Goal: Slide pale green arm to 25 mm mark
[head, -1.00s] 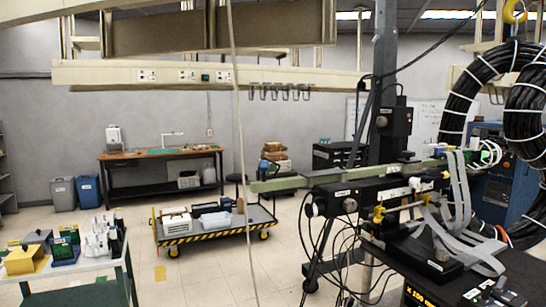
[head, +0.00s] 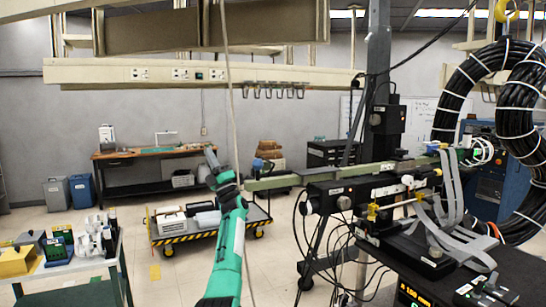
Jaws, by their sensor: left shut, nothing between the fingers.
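The pale green arm (head: 272,183) is a long flat bar. It sticks out to the left from the black stage assembly (head: 350,190) at the right of the head view. Its mm scale is too small to read. My left arm has a green sleeve and comes up from the lower middle. My left gripper (head: 211,156) is shut and empty, pointing up and to the left, just left of the bar's free end. I cannot tell whether the wrist touches the bar. My right gripper is not in view.
Grey ribbon cables (head: 450,205) and thin black wires hang around the stage. A thin pale cord (head: 231,90) hangs near the bar's end. A yellow-black cart (head: 208,232) and a side table (head: 75,275) stand to the left. Large black cable coils (head: 455,95) hang at right.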

